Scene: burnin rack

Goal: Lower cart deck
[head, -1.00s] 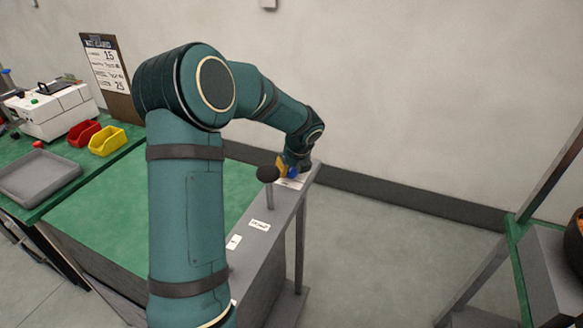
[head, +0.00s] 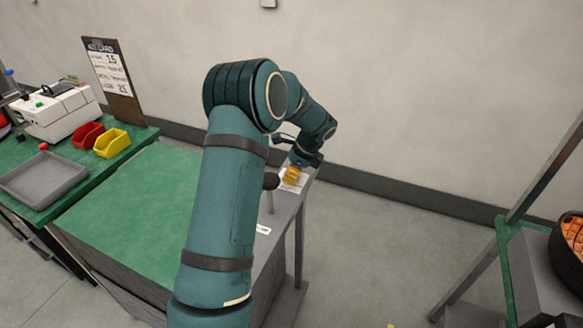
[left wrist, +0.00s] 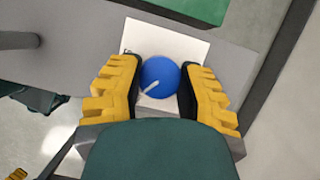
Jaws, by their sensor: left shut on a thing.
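The cart has a green deck (head: 130,205) and a grey side ledge with white labels. A round blue knob (left wrist: 160,77) with a white pointer mark sits on a white plate (left wrist: 190,46) at the ledge's far end. My left gripper (head: 291,175) is over that end; in the left wrist view its yellow fingers (left wrist: 160,85) close on the knob from both sides. The pointer slants to the lower left there. In the head view the knob is hidden by the gripper. A small yellow piece at the wrist view's lower left corner may be my right gripper; its jaws are unclear.
A lever with a dark ball (head: 270,181) stands on the ledge close to my left arm. At left, a green bench holds a grey tray (head: 44,179), a red bin (head: 88,135) and a yellow bin (head: 111,143). A green-decked rack stands at right; open floor lies between.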

